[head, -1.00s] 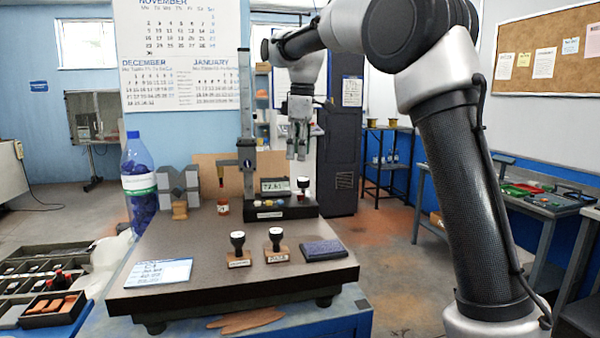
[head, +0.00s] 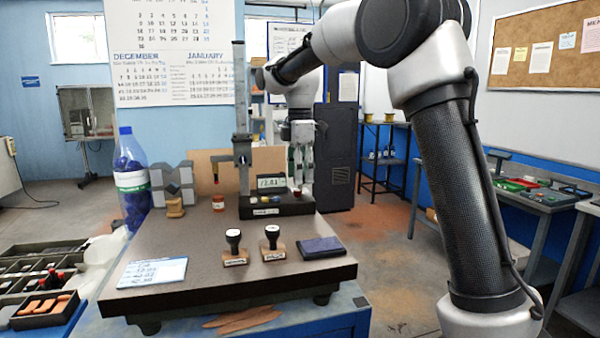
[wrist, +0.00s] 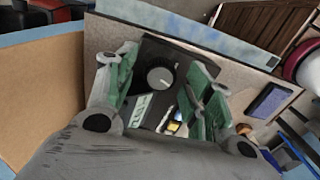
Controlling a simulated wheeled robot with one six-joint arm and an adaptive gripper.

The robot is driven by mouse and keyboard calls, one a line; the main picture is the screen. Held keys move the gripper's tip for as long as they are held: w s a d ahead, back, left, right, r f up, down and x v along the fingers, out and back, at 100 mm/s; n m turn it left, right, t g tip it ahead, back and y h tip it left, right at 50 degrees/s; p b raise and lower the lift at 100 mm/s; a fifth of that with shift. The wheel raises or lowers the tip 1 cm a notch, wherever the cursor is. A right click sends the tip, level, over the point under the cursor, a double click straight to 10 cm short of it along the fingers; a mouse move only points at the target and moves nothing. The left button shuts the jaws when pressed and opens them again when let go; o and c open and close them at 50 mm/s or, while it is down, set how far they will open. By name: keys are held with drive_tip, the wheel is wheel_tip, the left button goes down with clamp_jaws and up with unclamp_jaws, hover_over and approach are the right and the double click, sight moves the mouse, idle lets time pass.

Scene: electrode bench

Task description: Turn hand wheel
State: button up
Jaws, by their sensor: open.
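A round dark knob with a grey dial top (wrist: 160,77), which looks like the hand wheel, sits on the black base (wrist: 152,55) of a measuring stand. My gripper (wrist: 164,72) is open, with a green-padded finger on each side of the knob in the wrist view. I cannot tell how far the fingertips are above it or whether they touch. In the head view my gripper (head: 299,178) points down over the right end of the stand's base (head: 270,207), and its fingers mostly hide the knob. A small display (head: 271,183) stands beside it on the base.
The stand's tall column (head: 241,120) rises left of my gripper. Two stamps (head: 234,247) (head: 272,243), a dark ink pad (head: 321,247) and a note card (head: 153,271) lie on the front of the grey slab (head: 205,277). A blue bottle (head: 131,180) stands at left.

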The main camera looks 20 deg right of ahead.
drive_tip(key=c, duration=1)
drive_tip(key=shift+c, duration=0.2)
drive_tip(key=shift+m, duration=0.5)
drive_tip(key=m, duration=0.4)
drive_tip(key=shift+m, duration=2.9)
drive_tip(key=o, duration=1)
